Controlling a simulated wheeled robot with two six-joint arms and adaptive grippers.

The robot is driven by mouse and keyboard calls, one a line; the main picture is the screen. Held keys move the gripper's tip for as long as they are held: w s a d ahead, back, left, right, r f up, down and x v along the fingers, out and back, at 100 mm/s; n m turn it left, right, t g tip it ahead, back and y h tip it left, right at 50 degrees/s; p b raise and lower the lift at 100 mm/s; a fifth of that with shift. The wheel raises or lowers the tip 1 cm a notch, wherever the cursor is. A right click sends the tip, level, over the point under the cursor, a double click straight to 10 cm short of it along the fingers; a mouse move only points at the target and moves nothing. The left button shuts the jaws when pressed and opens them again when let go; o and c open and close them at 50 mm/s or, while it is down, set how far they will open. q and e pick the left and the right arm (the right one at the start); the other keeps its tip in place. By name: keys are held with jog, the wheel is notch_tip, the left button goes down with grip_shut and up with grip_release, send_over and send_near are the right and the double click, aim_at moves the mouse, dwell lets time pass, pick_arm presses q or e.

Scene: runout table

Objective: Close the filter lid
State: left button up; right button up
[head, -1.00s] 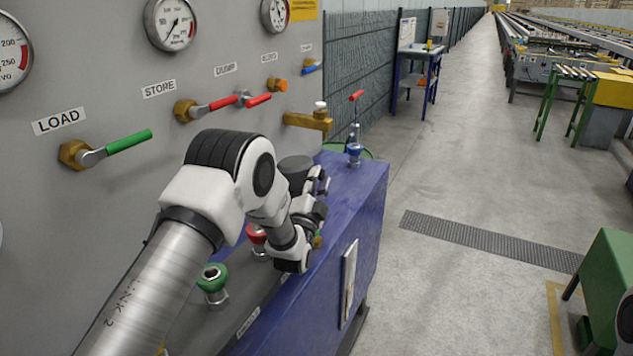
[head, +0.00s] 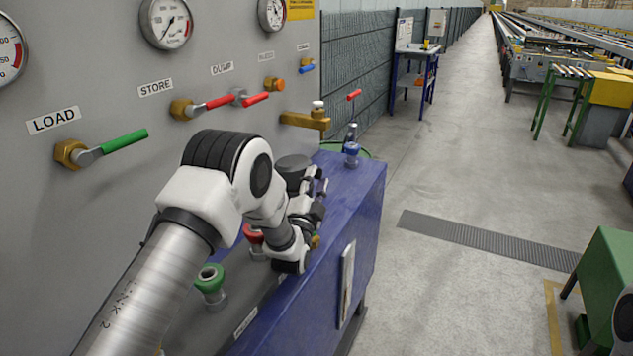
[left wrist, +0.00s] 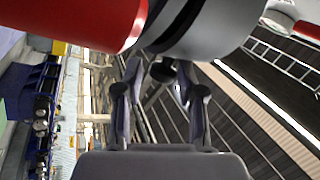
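My left gripper (head: 319,187) is over the top of the blue cabinet, partly hidden by my own wrist. In the left wrist view its two fingers (left wrist: 160,80) stand apart. A small dark knob (left wrist: 163,71) shows between or just beyond the fingertips; I cannot tell if they touch it. A dark round cap (head: 293,164), perhaps the filter lid, is just behind the gripper in the head view. A grey cylinder with a black band (left wrist: 205,27) crosses the top of the left wrist view. I cannot tell whether the lid is open.
The blue cabinet (head: 357,215) stands against a grey panel with gauges and levers, including the green LOAD lever (head: 125,140). Green (head: 210,279) and red (head: 254,234) fittings stand beside my arm. A red-handled valve (head: 352,140) stands at the far end.

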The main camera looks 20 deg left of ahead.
pick_arm(q)
notch_tip(320, 180, up, 10)
dwell(0.3)
